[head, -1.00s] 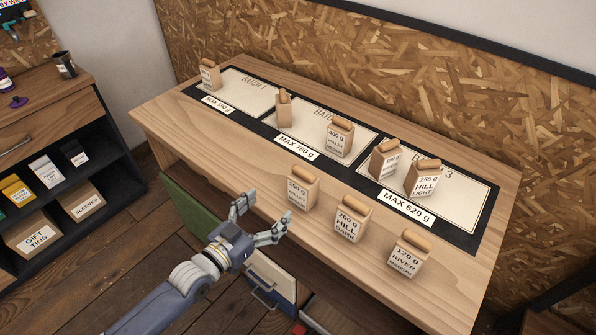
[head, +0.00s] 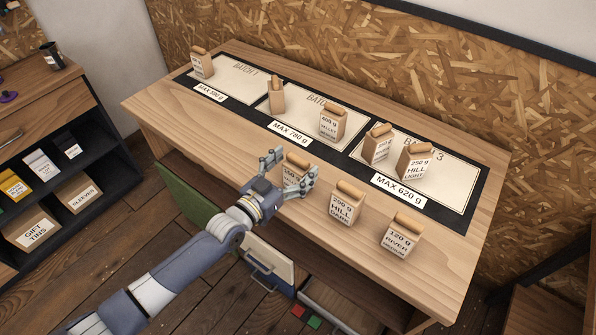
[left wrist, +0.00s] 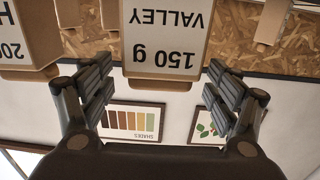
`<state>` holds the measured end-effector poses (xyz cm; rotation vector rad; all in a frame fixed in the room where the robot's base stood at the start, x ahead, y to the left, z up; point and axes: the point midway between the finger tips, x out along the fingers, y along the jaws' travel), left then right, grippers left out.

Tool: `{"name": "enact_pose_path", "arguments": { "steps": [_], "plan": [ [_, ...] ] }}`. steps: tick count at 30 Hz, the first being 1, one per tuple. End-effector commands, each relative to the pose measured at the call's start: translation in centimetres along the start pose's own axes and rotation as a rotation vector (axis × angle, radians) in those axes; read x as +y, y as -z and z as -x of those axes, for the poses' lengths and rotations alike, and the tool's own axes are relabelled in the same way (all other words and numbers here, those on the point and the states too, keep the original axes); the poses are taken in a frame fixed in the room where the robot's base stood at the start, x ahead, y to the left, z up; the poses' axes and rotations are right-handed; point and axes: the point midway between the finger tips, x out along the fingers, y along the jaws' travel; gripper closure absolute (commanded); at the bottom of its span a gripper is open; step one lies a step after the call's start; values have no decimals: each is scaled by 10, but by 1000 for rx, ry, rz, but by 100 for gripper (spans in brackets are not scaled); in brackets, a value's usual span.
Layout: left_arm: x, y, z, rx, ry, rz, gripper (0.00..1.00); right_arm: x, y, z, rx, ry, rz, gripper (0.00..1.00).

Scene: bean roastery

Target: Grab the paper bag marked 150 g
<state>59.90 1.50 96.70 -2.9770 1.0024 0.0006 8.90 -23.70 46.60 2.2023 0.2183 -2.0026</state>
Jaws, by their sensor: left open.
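The paper bag marked 150 g (head: 296,161) stands near the front edge of the wooden table, partly hidden by my left gripper. In the left wrist view its label (left wrist: 165,38) reads "VALLEY 150 g" upside down. My left gripper (head: 290,171) is open, with one finger at each side of the bag; in the left wrist view its fingers (left wrist: 160,80) show gaps to the bag. Whether anything touches cannot be told. My right gripper is not in view.
A 200 g bag (head: 346,204) stands close to the right, and a 120 g bag (head: 401,233) farther right. Several bags stand on the batch mat (head: 356,154) behind. The table's left front (head: 185,118) is clear. A dark shelf (head: 85,125) stands at the left.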

Motion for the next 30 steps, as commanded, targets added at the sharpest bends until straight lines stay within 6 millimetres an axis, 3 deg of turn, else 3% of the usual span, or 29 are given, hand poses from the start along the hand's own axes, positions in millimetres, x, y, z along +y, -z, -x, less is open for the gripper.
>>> {"name": "enact_pose_path", "arguments": {
  "steps": [4, 13, 21, 22, 30],
  "plan": [
    [0, 1, -15, 1, 0, -1, 18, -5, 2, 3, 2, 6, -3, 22],
    [0, 0, -17, 0, 0, 0, 18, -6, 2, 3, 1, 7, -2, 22],
    [0, 0, -17, 0, 0, 0, 80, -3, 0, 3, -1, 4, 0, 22],
    [0, 0, -17, 0, 0, 0, 83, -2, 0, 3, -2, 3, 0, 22],
    [0, 1, -17, 2, 0, 0, 83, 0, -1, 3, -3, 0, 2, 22]
  ]
}}
